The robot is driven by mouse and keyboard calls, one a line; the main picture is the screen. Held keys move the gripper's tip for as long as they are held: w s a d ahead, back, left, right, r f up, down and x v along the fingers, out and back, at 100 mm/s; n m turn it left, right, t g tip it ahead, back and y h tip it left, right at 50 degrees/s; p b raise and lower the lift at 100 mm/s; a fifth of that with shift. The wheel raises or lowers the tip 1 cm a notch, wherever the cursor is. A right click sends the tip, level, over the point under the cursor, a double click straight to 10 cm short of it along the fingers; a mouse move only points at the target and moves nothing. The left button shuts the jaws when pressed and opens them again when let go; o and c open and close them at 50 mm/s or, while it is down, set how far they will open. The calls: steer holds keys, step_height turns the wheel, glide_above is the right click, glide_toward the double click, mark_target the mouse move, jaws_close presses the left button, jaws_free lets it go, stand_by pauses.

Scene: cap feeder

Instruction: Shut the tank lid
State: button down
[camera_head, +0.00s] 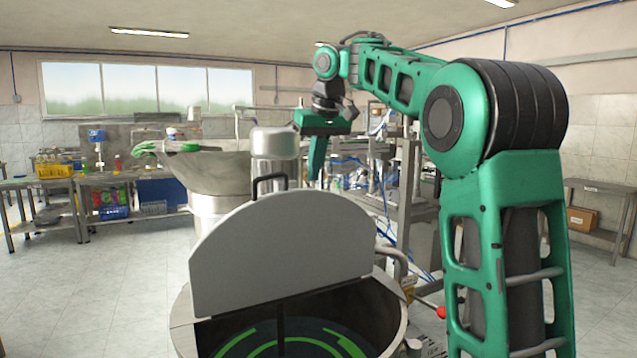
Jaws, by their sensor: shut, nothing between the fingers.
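The tank (398,318) is a round steel vessel at the bottom centre, and its open part shows a dark inside with green curved bands. The tank lid (282,248) is a grey half-disc standing raised, nearly upright, with its curved edge up. A black handle (268,184) is at the top of the lid. My gripper (315,178) points down, above the lid's upper edge and to the right of the handle. Its fingers are shut with nothing between them. It appears apart from the lid, though the depth between them is hard to judge.
A steel cylinder (275,150) stands behind the lid, beside a wide funnel-shaped hopper (215,172). Machinery with blue hoses is behind and right of my gripper. A red knob (441,312) sits right of the tank. The floor at left is clear.

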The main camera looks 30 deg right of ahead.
steer(key=shift+s+f, duration=0.5)
steer(key=shift+s, duration=0.3)
steer(key=shift+s+f, duration=0.45)
steer(key=shift+s, duration=0.35)
